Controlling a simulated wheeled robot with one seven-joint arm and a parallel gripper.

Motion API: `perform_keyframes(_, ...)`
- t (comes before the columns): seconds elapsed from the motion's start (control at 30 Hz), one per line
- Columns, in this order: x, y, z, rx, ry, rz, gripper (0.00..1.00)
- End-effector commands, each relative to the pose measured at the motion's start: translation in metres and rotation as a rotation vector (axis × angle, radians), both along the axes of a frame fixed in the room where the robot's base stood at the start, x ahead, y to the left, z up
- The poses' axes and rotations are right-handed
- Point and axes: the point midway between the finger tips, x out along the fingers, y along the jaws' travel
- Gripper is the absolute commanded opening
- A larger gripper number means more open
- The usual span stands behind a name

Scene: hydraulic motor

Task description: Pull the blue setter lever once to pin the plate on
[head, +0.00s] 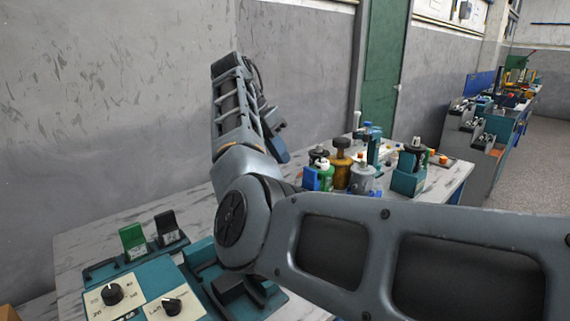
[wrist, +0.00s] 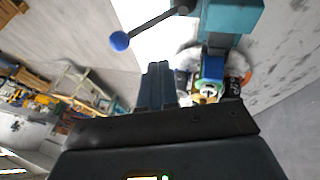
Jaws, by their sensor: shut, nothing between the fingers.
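The setter lever is a dark rod (wrist: 155,22) with a blue ball (wrist: 119,41) at its end, at the top of the wrist view. The rod runs up right towards a teal body (wrist: 232,14). My gripper (wrist: 158,68) is shut and empty, its fingers together below the rod and right of the ball, apart from both in the picture. A blue block (wrist: 212,68) and a pale round part lie right of the fingers, partly hidden. I cannot tell which part is the plate. In the head view a teal stand (head: 373,145) shows behind my arm; its lever is not clear there.
A teal control box with black knobs (head: 113,293) sits front left, beside green (head: 133,238) and black (head: 168,226) upright parts. A cluttered bench (head: 490,115) lies far right.

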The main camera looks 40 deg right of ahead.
Motion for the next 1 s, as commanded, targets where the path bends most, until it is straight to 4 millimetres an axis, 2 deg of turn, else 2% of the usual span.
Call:
perform_keyframes(0.3, -0.017, -0.026, -0.057, -0.003, 0.004, -0.003, 0.0)
perform_keyframes(0.43, -0.022, -0.034, -0.075, 0.001, 0.002, -0.001, 0.0)
perform_keyframes(0.7, -0.047, -0.041, -0.094, -0.001, 0.001, 0.0, 0.0)
perform_keyframes(1.0, -0.053, -0.043, -0.098, -0.001, 0.0, 0.0, 0.0)
